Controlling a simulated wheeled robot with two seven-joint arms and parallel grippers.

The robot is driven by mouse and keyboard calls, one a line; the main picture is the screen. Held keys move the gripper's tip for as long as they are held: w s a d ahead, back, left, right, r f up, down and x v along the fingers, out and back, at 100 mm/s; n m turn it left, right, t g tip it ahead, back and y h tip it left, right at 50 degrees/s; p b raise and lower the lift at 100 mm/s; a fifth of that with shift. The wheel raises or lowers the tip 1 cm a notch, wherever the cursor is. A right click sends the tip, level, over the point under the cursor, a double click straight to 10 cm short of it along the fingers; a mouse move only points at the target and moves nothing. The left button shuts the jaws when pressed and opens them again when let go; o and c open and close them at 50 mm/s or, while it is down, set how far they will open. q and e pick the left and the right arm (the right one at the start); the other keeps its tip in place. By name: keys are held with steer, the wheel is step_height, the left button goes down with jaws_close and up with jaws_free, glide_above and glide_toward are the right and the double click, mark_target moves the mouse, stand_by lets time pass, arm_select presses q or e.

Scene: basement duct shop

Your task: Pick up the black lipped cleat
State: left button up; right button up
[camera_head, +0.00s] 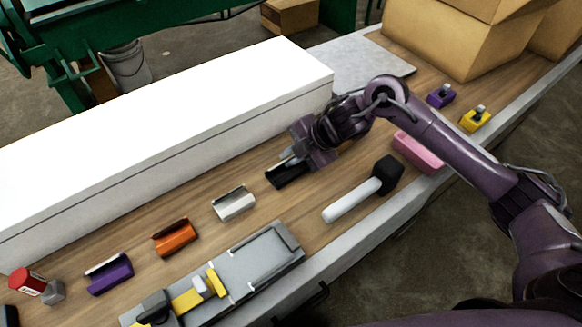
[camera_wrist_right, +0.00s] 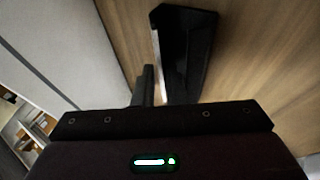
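The black lipped cleat (camera_head: 287,177) lies on the wooden bench in front of the long white duct, partly hidden by my right gripper. In the right wrist view the cleat (camera_wrist_right: 187,45) is a dark channel with a pale inner edge. My right gripper (camera_head: 293,160) is low over the cleat's far side in the head view. In the right wrist view a dark finger (camera_wrist_right: 146,86) shows just left of the cleat's near end. The other finger cannot be made out against the black cleat, so the opening and any contact are unclear. My left gripper is out of view.
The white duct (camera_head: 170,130) stands close behind the cleat. A white cleat (camera_head: 234,203), an orange one (camera_head: 175,237) and a purple one (camera_head: 109,273) lie left. A mallet (camera_head: 352,200) and pink block (camera_head: 418,153) lie right. A grey tool (camera_head: 250,270) lies in front.

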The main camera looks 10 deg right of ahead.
steer(key=shift+f, duration=0.1)
jaws_close()
